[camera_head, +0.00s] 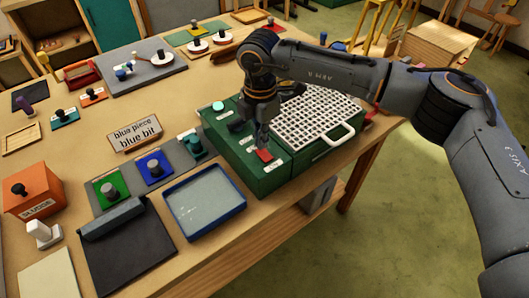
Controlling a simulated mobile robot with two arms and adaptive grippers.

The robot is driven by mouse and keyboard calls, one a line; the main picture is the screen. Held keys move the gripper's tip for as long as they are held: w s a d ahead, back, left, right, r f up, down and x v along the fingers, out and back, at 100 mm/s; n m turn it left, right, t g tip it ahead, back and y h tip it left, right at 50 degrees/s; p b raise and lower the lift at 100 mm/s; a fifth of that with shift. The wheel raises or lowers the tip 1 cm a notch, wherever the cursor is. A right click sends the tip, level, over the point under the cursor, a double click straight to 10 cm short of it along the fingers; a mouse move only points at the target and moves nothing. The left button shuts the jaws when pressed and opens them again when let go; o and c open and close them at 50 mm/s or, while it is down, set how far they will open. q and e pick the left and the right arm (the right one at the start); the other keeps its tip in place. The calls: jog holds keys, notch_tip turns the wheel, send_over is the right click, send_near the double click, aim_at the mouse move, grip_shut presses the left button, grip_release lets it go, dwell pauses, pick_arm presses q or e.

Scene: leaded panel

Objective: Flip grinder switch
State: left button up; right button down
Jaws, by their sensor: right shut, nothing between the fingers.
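The grinder (240,165) is a green box on the right side of the wooden table, with a white grid top (312,118) and a white handle at its right. A red switch (264,155) sits on its near upper face, beside small white labels. My right gripper (262,141) points down just above the switch, shut and empty. Its tips are at or very near the switch; I cannot tell whether they touch. A round teal knob (218,106) is on the box's left part. My left gripper is not in view.
A blue-rimmed tray (205,200) lies in front of the grinder, beside a black mat (130,250). Green and blue plates with knobs (153,168) stand left of it. An orange box (33,190) is at the left edge.

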jog(key=shift+f+b, duration=0.75)
jog(key=shift+f, duration=0.2)
jog(key=shift+r, duration=0.15)
jog(key=shift+r+p, duration=1.35)
jog(key=shift+r, duration=2.1)
jog(key=shift+f, duration=0.1)
